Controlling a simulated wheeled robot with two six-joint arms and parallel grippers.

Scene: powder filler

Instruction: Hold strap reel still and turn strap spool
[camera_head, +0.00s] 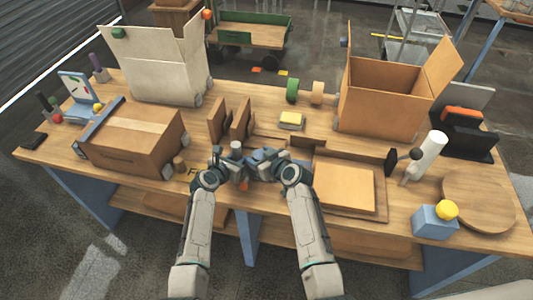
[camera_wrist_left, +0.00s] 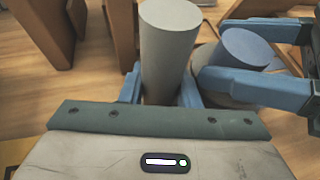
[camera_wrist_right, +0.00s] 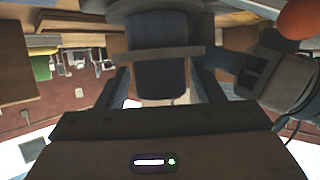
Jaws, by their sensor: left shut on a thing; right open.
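A grey upright cylinder (camera_head: 237,147) stands near the table's front middle, apparently part of the strap reel. My left gripper (camera_head: 235,162) is shut on it; the left wrist view shows a finger on each side of the grey cylinder (camera_wrist_left: 168,50). Just to its right is a shorter blue cylinder (camera_wrist_left: 243,48) on a round grey base, apparently the strap spool. My right gripper (camera_head: 268,162) is open, with its blue fingers on either side of the blue cylinder. The right wrist view shows this cylinder, dark, between the fingers (camera_wrist_right: 160,80). I cannot tell whether they touch it.
Upright brown panels (camera_head: 230,120) stand just behind the grippers. A taped carton (camera_head: 130,137) is to the left, and flat cardboard on a tray (camera_head: 343,186) is to the right. A yellow-topped block (camera_head: 291,121) lies behind. Open boxes stand at the back left and right.

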